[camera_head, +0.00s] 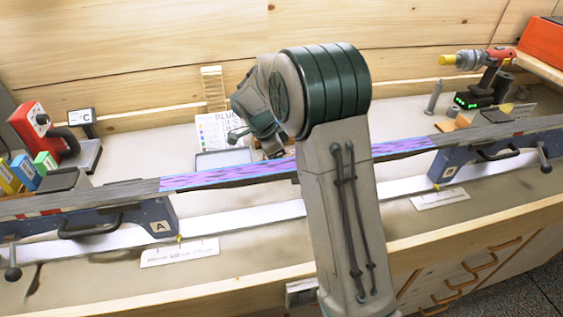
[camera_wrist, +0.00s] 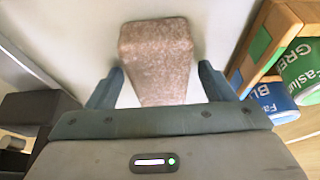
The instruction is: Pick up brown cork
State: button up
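The brown cork (camera_wrist: 157,50) is a speckled, tapering block in the wrist view, lying on a pale surface. My gripper (camera_wrist: 160,85) is open, with one finger on each side of the cork's near end. A gap shows between each finger and the cork, so neither finger appears to touch it. I cannot tell how far down the fingertips reach. In the head view my gripper (camera_head: 270,148) is low over the bench behind the ski, mostly hidden by my arm. I cannot make out the cork there.
A wooden rack (camera_wrist: 262,45) with green (camera_wrist: 303,70) and blue (camera_wrist: 272,103) labelled containers stands close to my right finger. A dark object (camera_wrist: 38,112) is at left. The purple-patterned ski (camera_head: 230,178) spans the bench. A red iron (camera_head: 38,125) stands left; a drill (camera_head: 490,65) is right.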

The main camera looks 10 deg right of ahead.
aim_at(287, 155)
jog(key=c, duration=1)
jog(key=shift+r+p, duration=0.2)
jog(key=shift+p, duration=0.2)
jog(key=shift+r, duration=0.3)
notch_tip(287, 155, up, 3)
jog(key=shift+r+b, duration=0.1)
jog(key=shift+b, duration=0.25)
jog(key=s+d+r, duration=0.2)
jog(key=d+r, duration=0.1)
jog(key=d, duration=0.2)
jog(key=s+d+r+b, duration=0.1)
jog(key=s+d+r, duration=0.1)
jog(key=d+r, duration=0.2)
jog(key=shift+s+d, duration=0.3)
jog(key=shift+d, duration=0.55)
